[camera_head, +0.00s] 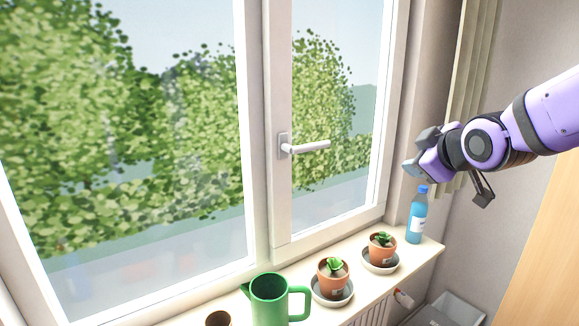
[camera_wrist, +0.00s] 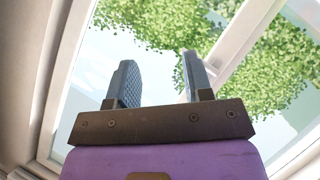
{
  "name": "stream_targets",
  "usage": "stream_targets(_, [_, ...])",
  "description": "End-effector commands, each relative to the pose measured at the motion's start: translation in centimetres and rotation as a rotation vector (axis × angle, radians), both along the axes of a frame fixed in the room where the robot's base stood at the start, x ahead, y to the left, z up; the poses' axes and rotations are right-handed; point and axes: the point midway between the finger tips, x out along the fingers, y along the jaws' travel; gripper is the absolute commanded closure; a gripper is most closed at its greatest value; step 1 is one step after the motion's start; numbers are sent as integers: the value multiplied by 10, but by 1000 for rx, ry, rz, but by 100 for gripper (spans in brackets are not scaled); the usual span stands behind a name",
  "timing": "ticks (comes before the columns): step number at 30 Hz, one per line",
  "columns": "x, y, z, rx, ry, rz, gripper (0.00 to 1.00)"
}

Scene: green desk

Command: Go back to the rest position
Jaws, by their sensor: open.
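My gripper (camera_wrist: 160,84) is open in the wrist view. Its two grey fingers stand apart with nothing between them, and the window shows behind them. In the head view my gripper (camera_head: 412,166) is at the right, in front of the window's right frame. It is above the blue bottle (camera_head: 417,217), close to its cap in the picture. I cannot tell the exact gap between them. My purple arm comes in from the right edge.
On the windowsill (camera_head: 216,298) stand a green jug (camera_head: 270,300), a brown pot (camera_head: 218,319) and two potted plants (camera_head: 333,278) (camera_head: 381,247) on saucers. The window handle (camera_head: 306,147) sticks out sideways. A grey bin (camera_head: 447,312) is below right. A curtain (camera_head: 474,62) hangs behind my arm.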

Motion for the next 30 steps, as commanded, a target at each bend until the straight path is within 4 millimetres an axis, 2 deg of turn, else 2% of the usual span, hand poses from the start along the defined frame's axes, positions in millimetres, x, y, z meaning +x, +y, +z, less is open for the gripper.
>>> stream_targets(3, [-42, -20, 4, 115, 135, -130, 54])
stream_targets(7, [-94, -36, 2, 242, 290, -284, 54])
stream_targets(12, [-164, -46, -4, 390, 476, -485, 54])
stream_targets(16, [-206, -48, -9, 470, 580, -608, 54])
stream_targets(18, [-221, -48, -11, 495, 619, -652, 54])
stream_targets(21, [-234, -48, -13, 516, 653, -692, 54])
stream_targets(30, [-239, -47, -13, 524, 664, -705, 54])
